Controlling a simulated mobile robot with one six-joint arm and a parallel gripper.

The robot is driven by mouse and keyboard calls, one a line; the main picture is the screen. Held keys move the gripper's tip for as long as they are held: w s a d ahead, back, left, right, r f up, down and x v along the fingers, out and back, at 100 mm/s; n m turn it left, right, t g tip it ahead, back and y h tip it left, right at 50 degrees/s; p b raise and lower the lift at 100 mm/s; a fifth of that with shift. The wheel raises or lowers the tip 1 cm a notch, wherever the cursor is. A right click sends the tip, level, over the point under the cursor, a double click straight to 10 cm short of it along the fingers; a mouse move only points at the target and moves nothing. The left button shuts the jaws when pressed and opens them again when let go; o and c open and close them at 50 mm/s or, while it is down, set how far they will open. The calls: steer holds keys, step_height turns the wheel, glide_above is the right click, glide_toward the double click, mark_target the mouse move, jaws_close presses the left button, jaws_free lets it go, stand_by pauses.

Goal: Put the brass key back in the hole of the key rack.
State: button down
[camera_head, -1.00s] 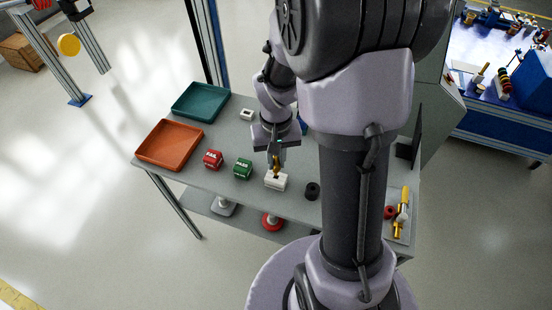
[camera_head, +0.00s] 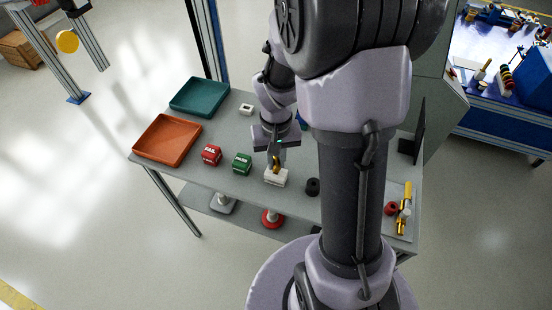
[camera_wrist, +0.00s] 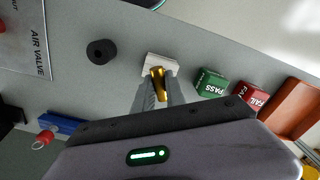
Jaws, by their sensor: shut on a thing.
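My gripper (camera_head: 276,160) is shut on the brass key (camera_wrist: 157,84), which points down from the fingertips. The key rack appears to be the small white block (camera_head: 276,178) near the table's front edge. It also shows in the wrist view (camera_wrist: 161,61), just past the fingertips. The key is right at the block's top in the head view. I cannot tell whether its tip is inside the hole, as the key and fingers cover that spot.
A green PASS block (camera_head: 242,164) and a red FAIL block (camera_head: 212,155) stand to the left. Behind them are an orange tray (camera_head: 140,151) and a teal tray (camera_head: 178,106). A black ring-like piece (camera_head: 312,187) stands close on the right. A valve assembly (camera_head: 402,222) lies farther right.

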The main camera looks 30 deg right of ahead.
mark_target(276, 160)
steer(key=shift+f+b, duration=0.45)
steer(key=shift+f, duration=0.15)
steer(key=c, duration=1.3)
jaws_free()
step_height(276, 160, up, 18)
steer(key=p, duration=0.7)
steer(key=shift+f+p, duration=0.25)
steer(key=shift+p, duration=0.15)
steer(key=s+a+r+t+y+b, duration=0.1)
steer(key=s+a+r+t, duration=0.2)
steer(key=a, duration=0.4)
steer(key=s+a+r+t+y+b, duration=0.1)
steer(key=s+a+r+t, duration=0.1)
steer(key=s+a+r, duration=0.4)
steer(key=shift+s+a+t, duration=0.4)
steer(key=shift+s+a, duration=0.4)
steer(key=shift+s, duration=0.4)
